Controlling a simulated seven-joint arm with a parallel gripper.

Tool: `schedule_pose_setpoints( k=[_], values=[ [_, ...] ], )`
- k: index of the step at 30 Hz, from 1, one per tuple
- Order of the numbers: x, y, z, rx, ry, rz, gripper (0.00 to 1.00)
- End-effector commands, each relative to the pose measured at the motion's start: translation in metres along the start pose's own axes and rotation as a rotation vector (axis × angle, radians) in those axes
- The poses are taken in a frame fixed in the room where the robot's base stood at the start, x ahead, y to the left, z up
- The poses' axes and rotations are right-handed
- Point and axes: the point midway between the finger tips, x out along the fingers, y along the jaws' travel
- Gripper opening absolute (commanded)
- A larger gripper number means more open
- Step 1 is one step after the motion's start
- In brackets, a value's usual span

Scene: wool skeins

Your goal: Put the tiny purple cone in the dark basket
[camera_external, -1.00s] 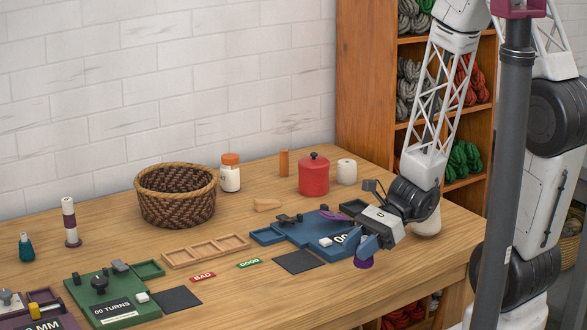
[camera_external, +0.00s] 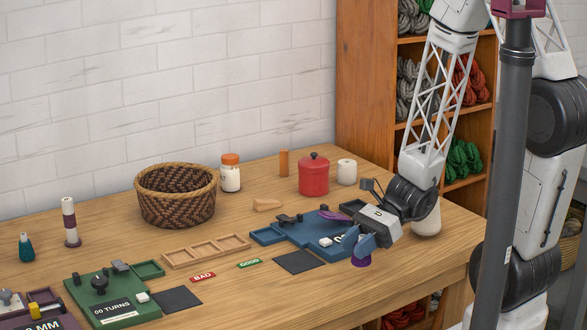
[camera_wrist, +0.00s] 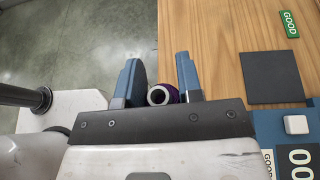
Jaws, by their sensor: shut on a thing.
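The tiny purple cone (camera_external: 361,260) shows below the fingers of my gripper (camera_external: 362,246), near the front right edge of the table. In the wrist view the cone (camera_wrist: 160,95) sits between the two blue fingers of my gripper (camera_wrist: 161,84), its pale hollow tip facing the camera. My gripper is shut on the cone. Whether the cone's base touches the table is hard to tell.
A blue device (camera_external: 295,232) lies just left of my gripper. A red canister (camera_external: 314,175), white mug (camera_external: 347,171) and orange-capped jar (camera_external: 230,175) stand behind. A green device (camera_external: 113,300) is at front left.

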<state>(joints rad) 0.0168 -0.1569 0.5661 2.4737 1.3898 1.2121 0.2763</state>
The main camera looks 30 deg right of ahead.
Motion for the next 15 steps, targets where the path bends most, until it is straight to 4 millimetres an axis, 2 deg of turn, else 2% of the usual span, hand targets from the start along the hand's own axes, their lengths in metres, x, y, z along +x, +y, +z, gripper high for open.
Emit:
schedule_pose_setpoints(
  k=[5,8,15],
  values=[
    [-0.004,-0.033,-0.005,0.014,0.000,-0.036,0.10],
    [-0.007,-0.062,-0.008,0.027,0.000,-0.071,0.10],
    [-0.022,-0.147,-0.016,0.070,0.000,-0.174,0.10]
  ],
)
